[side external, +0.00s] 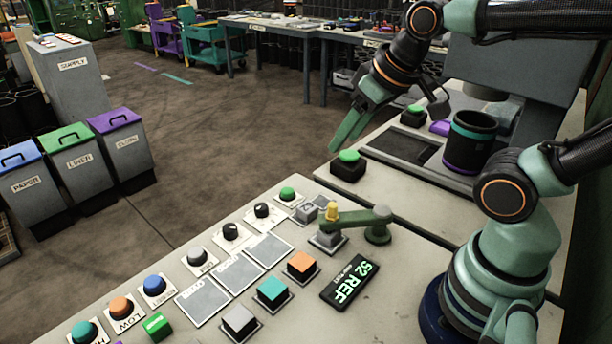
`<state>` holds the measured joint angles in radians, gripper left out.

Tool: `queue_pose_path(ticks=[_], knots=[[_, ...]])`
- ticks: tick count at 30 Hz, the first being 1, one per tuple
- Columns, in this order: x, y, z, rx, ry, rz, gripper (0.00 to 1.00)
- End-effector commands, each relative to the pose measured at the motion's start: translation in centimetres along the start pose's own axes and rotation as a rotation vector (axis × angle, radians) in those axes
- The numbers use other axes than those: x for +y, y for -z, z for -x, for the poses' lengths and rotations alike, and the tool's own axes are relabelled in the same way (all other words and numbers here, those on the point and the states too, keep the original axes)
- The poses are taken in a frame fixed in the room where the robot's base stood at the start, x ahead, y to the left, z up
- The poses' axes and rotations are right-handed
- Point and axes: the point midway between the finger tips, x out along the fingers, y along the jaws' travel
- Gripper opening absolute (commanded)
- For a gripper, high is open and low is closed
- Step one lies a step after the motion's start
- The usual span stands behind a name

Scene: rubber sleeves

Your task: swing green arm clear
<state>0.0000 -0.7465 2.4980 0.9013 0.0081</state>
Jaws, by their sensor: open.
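The green arm (355,220) is a short swing bar on the light worktop. Its round pivot post is at the right end, and a yellow knob (331,211) stands at its left end. That left end lies over a grey block on a small pad (327,239), covering part of it. My gripper (350,128) hangs above and behind the green arm with its pale green fingers pointing down-left. It is open, holds nothing and is well apart from the green arm.
A black box with a green button (348,163) sits below my fingers. A black display reading "52 REF" (350,282) and orange (301,265), teal (272,291) and grey (239,320) blocks lie in front. A dark cup (470,142) stands right.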

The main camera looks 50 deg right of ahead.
Motion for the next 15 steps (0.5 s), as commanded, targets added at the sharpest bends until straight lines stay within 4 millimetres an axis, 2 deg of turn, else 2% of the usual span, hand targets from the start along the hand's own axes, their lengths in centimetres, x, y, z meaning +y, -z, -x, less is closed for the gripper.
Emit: queue_pose_path(ticks=[5, 15], knots=[[0.0, 0.1, -0.9, -0.083, -0.008, -0.170, 0.55], [0.1, 0.0, -4.6, -0.363, -0.169, -0.844, 0.55]])
